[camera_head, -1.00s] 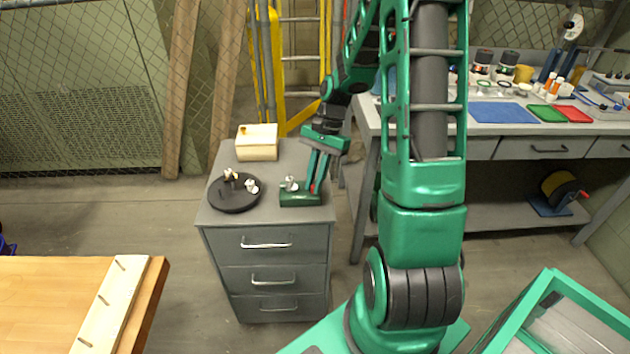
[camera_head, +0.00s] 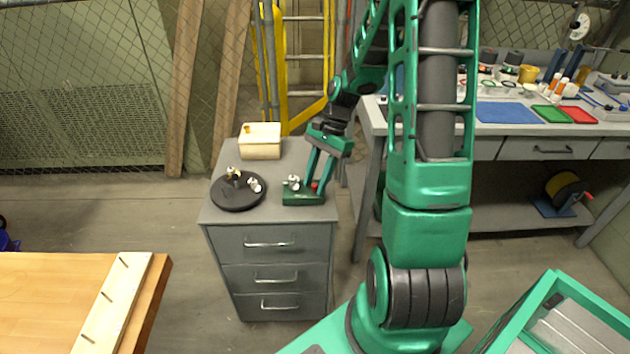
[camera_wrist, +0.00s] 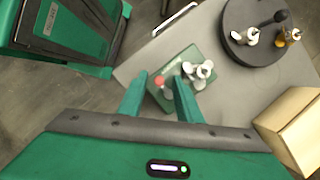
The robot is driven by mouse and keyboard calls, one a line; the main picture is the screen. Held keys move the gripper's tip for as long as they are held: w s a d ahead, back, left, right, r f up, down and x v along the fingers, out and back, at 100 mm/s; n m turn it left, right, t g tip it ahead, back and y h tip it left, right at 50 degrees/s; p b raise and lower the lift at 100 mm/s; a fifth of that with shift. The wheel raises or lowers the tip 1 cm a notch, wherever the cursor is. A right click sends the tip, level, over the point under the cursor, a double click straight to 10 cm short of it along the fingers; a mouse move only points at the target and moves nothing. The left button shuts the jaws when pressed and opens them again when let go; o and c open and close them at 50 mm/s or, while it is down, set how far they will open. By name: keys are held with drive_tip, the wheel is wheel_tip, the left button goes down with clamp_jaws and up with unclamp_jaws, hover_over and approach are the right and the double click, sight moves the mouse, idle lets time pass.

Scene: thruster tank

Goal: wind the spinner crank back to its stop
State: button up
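The spinner is a small green block (camera_head: 297,200) on the grey cabinet top, with a white multi-armed part (camera_head: 293,182) on its upper face. A red crank knob (camera_head: 314,187) shows at its right side. In the wrist view the green block (camera_wrist: 181,58), the white part (camera_wrist: 197,73) and the red knob (camera_wrist: 160,81) are seen from above. My gripper (camera_head: 317,186) points down at the block's right end. In the wrist view my gripper (camera_wrist: 160,76) has its fingers apart, with the red knob between them. Contact with the knob cannot be made out.
A black round plate (camera_head: 240,204) with small white and brass pieces stands left of the spinner. A cream box (camera_head: 260,150) sits behind. A cabinet handle (camera_wrist: 175,19) juts out near the spinner in the wrist view. The workbench (camera_head: 500,127) stands right of my arm.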

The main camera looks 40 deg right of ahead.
drive_tip(key=v, duration=1)
drive_tip(key=shift+d+r, duration=0.2)
drive_tip(key=shift+r, duration=0.15)
idle(0.3)
drive_tip(key=s+a+r+n+h, duration=0.2)
drive_tip(key=s+n, duration=0.2)
drive_tip(key=s, duration=0.8)
drive_tip(key=s+a+r+n+h, duration=0.2)
drive_tip(key=s+n, duration=0.3)
drive_tip(key=s, duration=0.7)
drive_tip(key=shift+s+a+r+n+t, duration=0.2)
drive_tip(key=shift+a+r+n+t, duration=0.1)
drive_tip(key=shift+r, duration=0.4)
drive_tip(key=shift+w+f, duration=0.25)
drive_tip(key=shift+w, duration=0.35)
